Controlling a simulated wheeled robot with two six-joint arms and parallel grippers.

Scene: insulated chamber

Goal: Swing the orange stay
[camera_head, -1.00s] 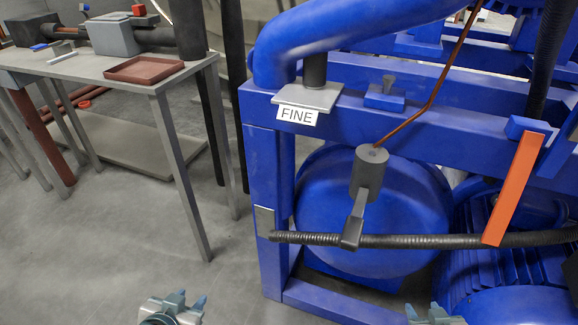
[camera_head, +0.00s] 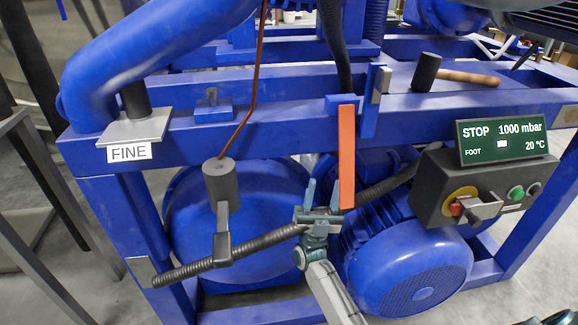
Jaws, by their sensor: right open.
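The orange stay (camera_head: 347,150) is a flat bar that hangs nearly upright from a blue block (camera_head: 341,103) on the blue frame's top beam. Its lower end is beside a black ribbed hose (camera_head: 385,185). My right gripper (camera_head: 322,184) is open, with its fingers pointing up, just left of the stay's lower part. One finger is close to the stay's left edge; whether they touch I cannot tell. Nothing shows between the fingers.
A grey cylinder on an arm (camera_head: 221,185) stands left of my right gripper. A blue ribbed motor (camera_head: 410,270) is below right. A control box (camera_head: 440,190) with a green "STOP" display (camera_head: 502,139) is at right. A hammer (camera_head: 468,77) lies on the frame.

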